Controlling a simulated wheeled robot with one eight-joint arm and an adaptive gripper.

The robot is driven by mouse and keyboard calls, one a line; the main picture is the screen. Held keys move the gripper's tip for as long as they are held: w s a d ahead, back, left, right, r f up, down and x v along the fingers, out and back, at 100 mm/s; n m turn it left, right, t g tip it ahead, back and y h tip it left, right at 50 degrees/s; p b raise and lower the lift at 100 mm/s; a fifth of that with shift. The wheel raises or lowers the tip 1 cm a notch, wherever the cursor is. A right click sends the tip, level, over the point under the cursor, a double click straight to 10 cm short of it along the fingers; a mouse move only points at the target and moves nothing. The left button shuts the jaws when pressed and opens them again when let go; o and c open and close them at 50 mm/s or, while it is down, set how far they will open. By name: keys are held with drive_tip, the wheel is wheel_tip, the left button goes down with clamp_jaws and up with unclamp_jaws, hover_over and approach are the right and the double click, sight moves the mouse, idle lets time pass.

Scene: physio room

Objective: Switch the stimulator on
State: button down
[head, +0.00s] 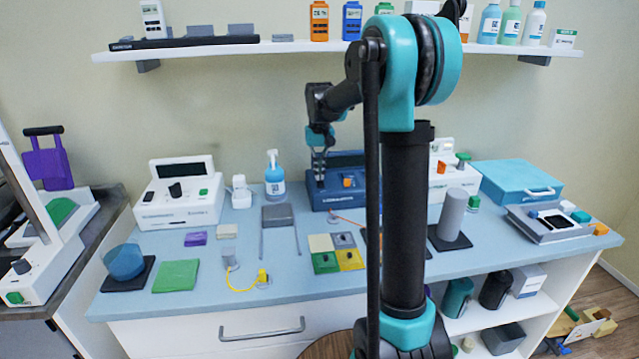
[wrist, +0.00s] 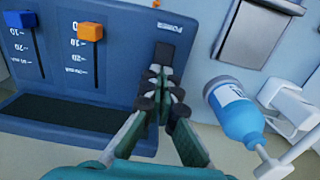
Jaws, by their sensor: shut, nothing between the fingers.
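The stimulator is a dark blue box (head: 352,199) on the counter in the head view, partly hidden behind my arm. In the wrist view its blue panel (wrist: 118,55) shows a blue slider knob and an orange slider knob (wrist: 90,32) on scales. A black switch (wrist: 163,54) sits by the word POWER. My gripper (wrist: 156,76) is shut and empty, its fingertips over or right by the lower end of this switch. I cannot tell whether they touch it. In the head view my gripper (head: 319,176) is at the stimulator's left side. The switch's position is unclear.
A blue spray bottle (head: 274,181) stands close left of the stimulator; it also shows in the wrist view (wrist: 236,112). A white device (head: 181,200) is further left, and a blue case (head: 515,178) is at right.

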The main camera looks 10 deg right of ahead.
drive_tip(key=shift+f, duration=0.3)
drive_tip(key=shift+r, duration=3.5)
